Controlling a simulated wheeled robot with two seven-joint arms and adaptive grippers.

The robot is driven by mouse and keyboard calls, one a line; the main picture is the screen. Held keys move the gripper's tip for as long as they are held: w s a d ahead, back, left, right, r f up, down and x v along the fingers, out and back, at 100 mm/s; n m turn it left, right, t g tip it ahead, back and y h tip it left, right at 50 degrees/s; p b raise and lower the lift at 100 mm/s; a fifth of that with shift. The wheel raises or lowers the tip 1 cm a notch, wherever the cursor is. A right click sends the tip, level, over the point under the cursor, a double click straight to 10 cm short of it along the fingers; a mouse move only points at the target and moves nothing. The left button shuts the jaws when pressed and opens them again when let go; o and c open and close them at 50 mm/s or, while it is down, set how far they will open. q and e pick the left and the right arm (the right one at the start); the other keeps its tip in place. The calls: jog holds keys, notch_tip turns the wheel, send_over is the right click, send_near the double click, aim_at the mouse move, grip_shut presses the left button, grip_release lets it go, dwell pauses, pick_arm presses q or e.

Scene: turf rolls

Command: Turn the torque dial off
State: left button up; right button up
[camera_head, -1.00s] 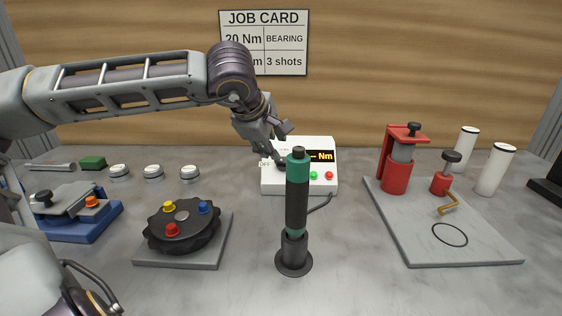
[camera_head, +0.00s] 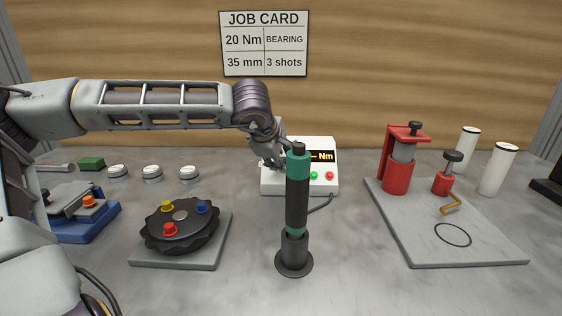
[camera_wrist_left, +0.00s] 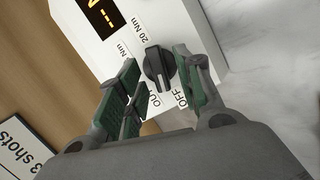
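The torque dial (camera_wrist_left: 159,68) is a black knob on the white control box (camera_wrist_left: 85,42), with labels reading 20 Nm, OUT and OFF around it. Where its pointer stands is hard to tell. My left gripper (camera_wrist_left: 157,70) is open, with its green-padded fingers on either side of the knob and gaps visible between. In the head view, the control box (camera_head: 272,187) stands behind the screwdriver, and my left gripper (camera_head: 282,160) is at its left part, hiding the dial. My right gripper is out of view.
The green and black screwdriver (camera_head: 297,200) stands upright in front of the box. A black turntable with coloured knobs (camera_head: 180,228) is at left. A grey board (camera_head: 425,235) with a red press (camera_head: 395,170) is at right. The job card (camera_head: 264,44) hangs behind.

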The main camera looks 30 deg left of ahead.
pick_arm(q)
jog(key=shift+w+f, duration=0.4)
jog(key=shift+f, duration=0.1)
grip_shut()
